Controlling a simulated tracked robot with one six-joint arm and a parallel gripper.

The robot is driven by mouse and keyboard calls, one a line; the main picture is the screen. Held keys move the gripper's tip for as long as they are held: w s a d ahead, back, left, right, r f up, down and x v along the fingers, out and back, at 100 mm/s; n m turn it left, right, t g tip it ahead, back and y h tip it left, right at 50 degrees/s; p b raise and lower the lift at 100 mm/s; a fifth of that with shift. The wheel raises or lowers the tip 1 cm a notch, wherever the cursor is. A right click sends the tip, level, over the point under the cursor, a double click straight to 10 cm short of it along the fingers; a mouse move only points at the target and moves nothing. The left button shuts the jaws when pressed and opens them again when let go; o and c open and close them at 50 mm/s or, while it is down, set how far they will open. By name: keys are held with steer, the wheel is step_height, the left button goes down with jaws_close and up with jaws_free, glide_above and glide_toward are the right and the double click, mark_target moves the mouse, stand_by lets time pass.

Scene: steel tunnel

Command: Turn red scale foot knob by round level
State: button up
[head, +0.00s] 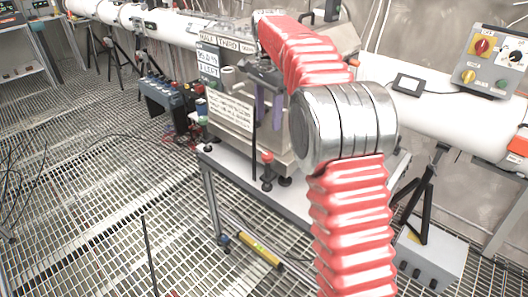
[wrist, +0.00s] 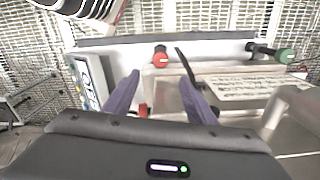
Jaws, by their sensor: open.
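A red knob (head: 267,158) stands on a dark stem at the near edge of the bench, below the lettered plate. It also shows in the wrist view (wrist: 160,58), beyond the fingertips and roughly between them. A second, smaller red part (wrist: 143,111) shows between the fingers, nearer the palm. A green knob (wrist: 286,56) is at the right. My gripper (wrist: 160,78) has two purple fingers, apart with nothing held. In the head view my gripper (head: 268,112) hangs pointing down in front of the metal housing, apart from the red knob. I cannot make out a round level.
A thin black rod (head: 254,130) rises close to the red knob. A lettered plate (wrist: 245,88) is right of the fingers and a framed panel (wrist: 90,82) left. A white pipe (head: 440,115) runs behind the bench. The grating floor (head: 110,210) is mostly open at left.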

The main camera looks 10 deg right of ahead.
mark_target(268, 155)
steer(key=shift+f, duration=0.1)
step_height(268, 155, down, 14)
steer(key=shift+r, duration=0.2)
stand_by(0.6)
steer(key=c, duration=1)
steer(key=shift+a, duration=0.45)
steer(key=shift+d, duration=0.55)
steer(key=shift+c, duration=0.2)
